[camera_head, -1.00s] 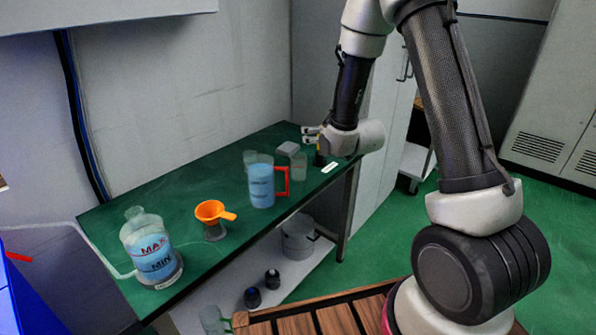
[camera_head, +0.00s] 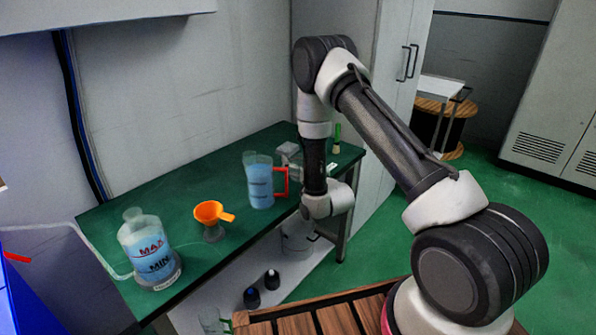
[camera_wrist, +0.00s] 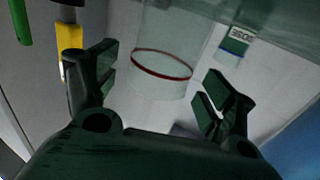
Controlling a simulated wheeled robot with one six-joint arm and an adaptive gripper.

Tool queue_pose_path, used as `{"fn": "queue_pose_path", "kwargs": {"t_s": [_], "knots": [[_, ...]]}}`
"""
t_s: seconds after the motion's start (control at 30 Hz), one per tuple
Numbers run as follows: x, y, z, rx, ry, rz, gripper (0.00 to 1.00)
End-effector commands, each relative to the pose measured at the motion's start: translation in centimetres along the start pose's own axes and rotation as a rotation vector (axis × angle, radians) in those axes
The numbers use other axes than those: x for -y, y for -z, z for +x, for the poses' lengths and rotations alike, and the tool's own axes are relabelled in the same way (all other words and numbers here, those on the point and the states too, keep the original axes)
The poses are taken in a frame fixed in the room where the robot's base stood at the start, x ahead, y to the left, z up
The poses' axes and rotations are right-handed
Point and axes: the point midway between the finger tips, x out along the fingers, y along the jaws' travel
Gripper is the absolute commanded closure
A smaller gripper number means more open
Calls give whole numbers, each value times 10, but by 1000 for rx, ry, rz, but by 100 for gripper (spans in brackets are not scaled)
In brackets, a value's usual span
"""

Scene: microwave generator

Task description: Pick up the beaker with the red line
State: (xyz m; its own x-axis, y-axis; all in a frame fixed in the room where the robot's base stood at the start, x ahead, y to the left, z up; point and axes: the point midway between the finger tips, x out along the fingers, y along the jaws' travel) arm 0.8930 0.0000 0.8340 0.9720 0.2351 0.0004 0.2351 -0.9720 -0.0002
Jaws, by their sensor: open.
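The beaker with the red line (camera_wrist: 158,50) is a clear glass cylinder with a red ring around it, in the wrist view. It stands between the two spread fingers of my gripper (camera_wrist: 160,80), with space visible on both sides. My gripper is open and holds nothing.
A blue-filled jug with a red handle (camera_head: 260,187) stands just left of my wrist. An orange funnel (camera_head: 210,213) and a MAX/MIN bottle (camera_head: 150,250) stand nearer. A green-and-yellow item (camera_head: 336,138) is behind my wrist. A labelled item (camera_wrist: 236,46) is beside the beaker.

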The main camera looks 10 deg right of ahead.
Motion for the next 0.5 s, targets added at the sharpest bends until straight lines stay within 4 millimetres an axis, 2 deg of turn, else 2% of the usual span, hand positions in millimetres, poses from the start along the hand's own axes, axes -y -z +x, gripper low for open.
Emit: {"fn": "queue_pose_path", "kwargs": {"t_s": [0.1, 0.33, 0.37, 0.5], "knots": [[-1, 0, 11, -1, -1, 0, 17], [-1, 0, 13, 1, -2, 0, 17], [-1, 0, 13, 1, -2, 0, 20], [-1, 0, 13, 1, -2, 0, 46]]}}
